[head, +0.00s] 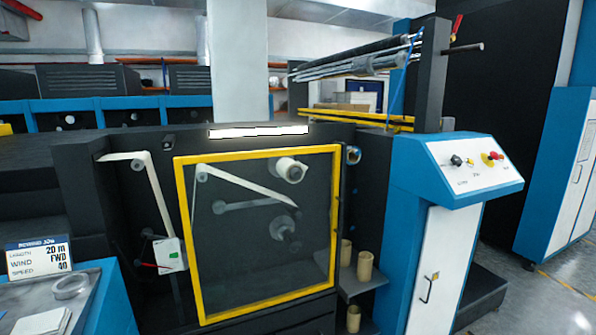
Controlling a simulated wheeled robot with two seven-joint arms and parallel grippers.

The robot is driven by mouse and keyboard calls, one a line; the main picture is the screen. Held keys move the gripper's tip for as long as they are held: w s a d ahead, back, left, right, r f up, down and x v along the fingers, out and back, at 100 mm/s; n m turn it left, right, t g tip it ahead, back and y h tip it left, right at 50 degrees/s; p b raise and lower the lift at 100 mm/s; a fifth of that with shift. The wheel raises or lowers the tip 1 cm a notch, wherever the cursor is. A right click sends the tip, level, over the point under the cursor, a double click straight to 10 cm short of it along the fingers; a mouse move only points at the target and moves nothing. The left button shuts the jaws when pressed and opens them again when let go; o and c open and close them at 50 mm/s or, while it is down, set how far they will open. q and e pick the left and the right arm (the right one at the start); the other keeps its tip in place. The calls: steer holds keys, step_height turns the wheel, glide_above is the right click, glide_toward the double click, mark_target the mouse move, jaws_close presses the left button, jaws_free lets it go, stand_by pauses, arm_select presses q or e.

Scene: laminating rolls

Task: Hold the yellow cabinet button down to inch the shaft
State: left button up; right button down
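A blue cabinet (412,165) stands right of the machine, with a sloped pale control panel (455,182) on top. The panel carries a black knob (456,160), a small control (470,162) whose colour is unclear, and a red button with yellow around it (492,157). Which of these is the yellow button is too small to tell. Behind a yellow-framed clear guard (338,215), a dark shaft end (285,236) sits below a white roll (290,170). A pale web runs from the left. The guard looks closed. Neither gripper is in view.
A job sign (38,258) reads length 20 m, wind FWD, speed 40. It stands on a blue-edged bench (112,300) with a tape roll (70,287). Cardboard cores (365,267) stand on a shelf beside the cabinet. Floor shows at the right.

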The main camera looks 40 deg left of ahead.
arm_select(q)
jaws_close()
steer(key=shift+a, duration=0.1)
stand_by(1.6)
